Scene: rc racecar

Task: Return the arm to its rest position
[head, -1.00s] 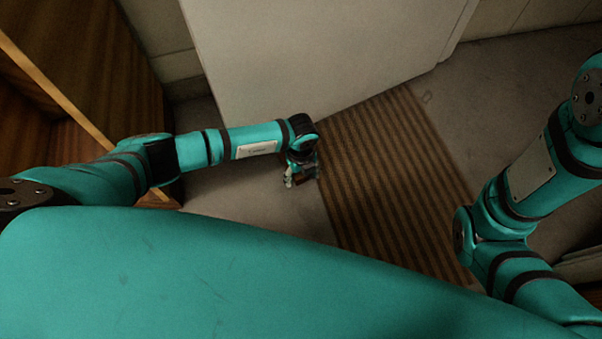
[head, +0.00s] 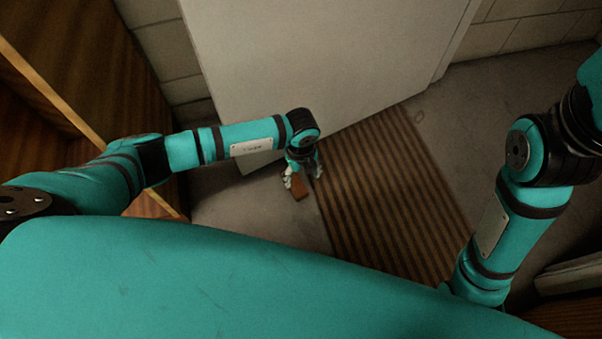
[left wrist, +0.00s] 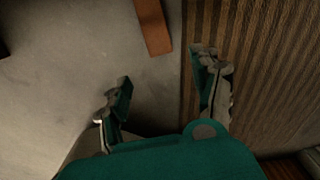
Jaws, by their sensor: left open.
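My left arm reaches in from the left in the head view. Its gripper (head: 303,172) points down over the floor beside the striped mat. The same gripper shows in the left wrist view (left wrist: 164,78) with its two fingers spread apart and nothing between them. A small brown block (head: 298,189) lies on the grey floor just past the fingers; it also shows at the top of the left wrist view (left wrist: 153,26), apart from the fingertips. My right arm is bent at the right side of the head view; its gripper is not in view.
A brown striped mat (head: 385,180) lies right of the left gripper. A large pale panel (head: 320,55) stands behind the left forearm. Wooden furniture (head: 75,60) is close on the left. Grey floor (head: 460,120) is open beyond the mat.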

